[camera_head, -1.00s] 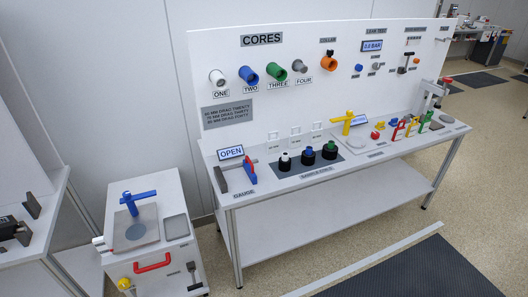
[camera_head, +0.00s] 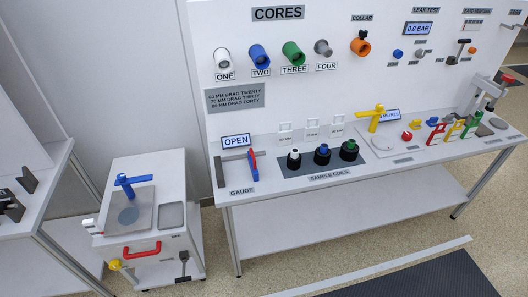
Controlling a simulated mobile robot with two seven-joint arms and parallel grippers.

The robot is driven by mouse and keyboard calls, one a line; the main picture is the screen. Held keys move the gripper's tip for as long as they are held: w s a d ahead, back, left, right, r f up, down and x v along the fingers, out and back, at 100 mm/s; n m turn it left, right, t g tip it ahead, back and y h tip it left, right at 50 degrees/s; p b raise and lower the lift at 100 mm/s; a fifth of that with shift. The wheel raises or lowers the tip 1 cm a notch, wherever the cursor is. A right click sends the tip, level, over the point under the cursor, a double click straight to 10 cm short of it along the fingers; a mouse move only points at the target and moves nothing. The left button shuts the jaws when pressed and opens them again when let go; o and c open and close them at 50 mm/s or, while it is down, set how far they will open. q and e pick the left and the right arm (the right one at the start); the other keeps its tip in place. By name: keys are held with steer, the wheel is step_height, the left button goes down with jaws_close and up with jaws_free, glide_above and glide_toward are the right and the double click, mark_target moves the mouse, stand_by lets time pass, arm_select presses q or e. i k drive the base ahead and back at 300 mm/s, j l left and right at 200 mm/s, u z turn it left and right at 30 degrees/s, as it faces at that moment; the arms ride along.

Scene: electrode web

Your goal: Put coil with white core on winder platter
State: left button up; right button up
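The coil with white core (camera_head: 294,160) is a black coil standing upright on the dark sample coils mat (camera_head: 308,169) on the bench. Beside it stand a black coil with a blue core (camera_head: 322,155) and one with a green core (camera_head: 349,151). A pale round platter (camera_head: 383,143) lies on the bench below a yellow arm (camera_head: 376,116), beside a display ending in "METRES". A grey plate with a round disc (camera_head: 129,215) and a blue arm (camera_head: 133,180) sits on the left cart. No label shows which is the winder. Neither gripper is in view.
A gauge with a blue-and-red part (camera_head: 253,164) and an "OPEN" display (camera_head: 236,141) stands left of the coils. Coloured cores hang on the back panel (camera_head: 235,125). The cart (camera_head: 170,250) stands left of the bench.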

mark_target(294, 160)
steer(key=i+l+u, duration=0.15)
steer(key=u, duration=0.15)
steer(key=l+u, duration=0.3)
steer(key=i+l+u, duration=0.1)
steer(key=l+u, duration=0.2)
steer(key=l, duration=0.15)
steer(key=l+u, duration=0.25)
steer(key=l, duration=0.2)
steer(key=l+u, duration=0.25)
steer(key=l, duration=0.2)
